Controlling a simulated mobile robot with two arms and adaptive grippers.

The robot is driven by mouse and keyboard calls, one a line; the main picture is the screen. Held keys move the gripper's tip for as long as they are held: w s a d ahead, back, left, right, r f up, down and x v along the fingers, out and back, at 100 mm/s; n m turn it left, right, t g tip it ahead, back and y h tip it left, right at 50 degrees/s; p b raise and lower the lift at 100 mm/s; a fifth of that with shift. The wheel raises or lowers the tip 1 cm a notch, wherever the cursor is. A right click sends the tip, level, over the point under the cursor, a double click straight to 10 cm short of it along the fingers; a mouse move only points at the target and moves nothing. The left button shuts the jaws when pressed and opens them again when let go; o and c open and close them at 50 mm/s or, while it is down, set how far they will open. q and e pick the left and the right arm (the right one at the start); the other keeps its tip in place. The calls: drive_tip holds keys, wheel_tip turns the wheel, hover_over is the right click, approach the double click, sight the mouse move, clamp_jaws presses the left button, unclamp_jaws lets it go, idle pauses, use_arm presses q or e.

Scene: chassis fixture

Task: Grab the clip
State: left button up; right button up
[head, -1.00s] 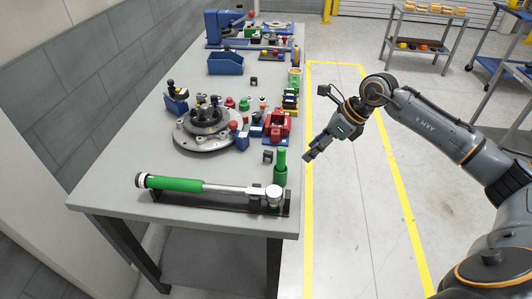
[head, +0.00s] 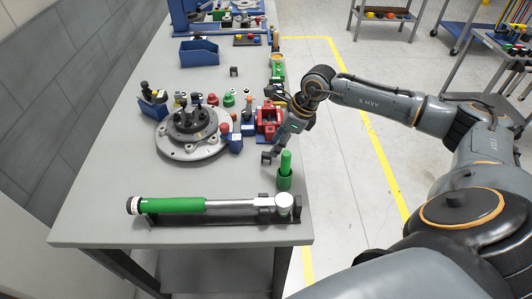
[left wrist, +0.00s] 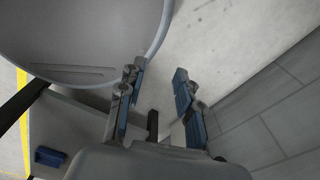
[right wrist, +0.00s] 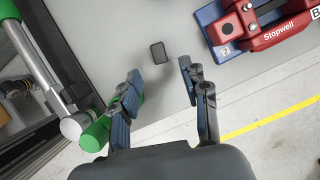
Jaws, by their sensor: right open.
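The clip, a small dark block (right wrist: 158,52), lies on the grey table top. In the right wrist view it sits just beyond and between the fingertips of my right gripper (right wrist: 160,70), which is open and empty. In the head view my right gripper (head: 274,151) is over the table's right side, close to the clip (head: 265,159), which it partly covers. I cannot tell the exact height above it. My left gripper (left wrist: 158,82) shows only in the left wrist view, open and empty, away from the clip.
A green-handled tool (head: 180,205) lies along the table's front. A green cylinder (head: 285,172) stands close to the right gripper. A red and blue fixture (head: 268,120) and a round metal flange (head: 190,148) stand farther back. Another small dark piece (head: 234,71) lies near the blue bin (head: 199,52).

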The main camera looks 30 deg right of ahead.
sight(267, 154)
drive_tip(key=p+x, duration=0.1)
drive_tip(key=x, duration=0.2)
drive_tip(key=shift+w+a+r+p, duration=0.1)
drive_tip(key=shift+w+a+p, duration=0.1)
drive_tip(key=shift+p, duration=0.2)
drive_tip(key=p+x, duration=0.1)
drive_tip(key=x, duration=0.1)
drive_tip(key=shift+w+a+f, duration=0.1)
drive_tip(key=shift+a+f, duration=0.05)
drive_tip(key=shift+f, duration=0.15)
drive_tip(key=shift+w+a+f, duration=0.1)
drive_tip(key=shift+w+f, duration=0.05)
drive_tip(key=shift+f, duration=0.35)
use_arm(q)
drive_tip(key=w+r, duration=0.2)
drive_tip(key=r, duration=0.1)
use_arm(e)
drive_tip(key=c, duration=0.9)
